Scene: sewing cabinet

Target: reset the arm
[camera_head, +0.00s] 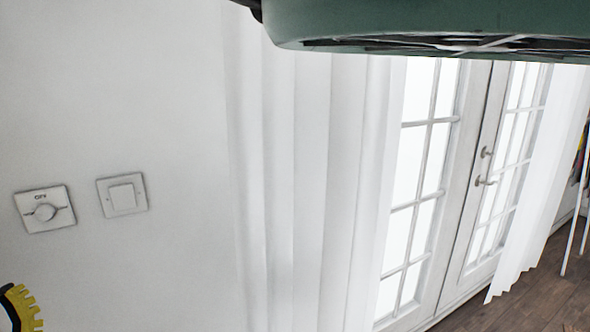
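My gripper is not in view, and I cannot make out any part of my arm. No other object of the task shows by name. The head view is tilted and looks at a wall, a curtain and glass doors.
A green rounded object (420,18) with a dark underside crosses the top. Two switch plates (122,195) (45,209) sit on the wall. White curtains (310,190) hang beside glazed doors (420,180). A yellow-and-black toothed object (22,308) is cut off at lower left. Wooden floor (530,300) shows at lower right.

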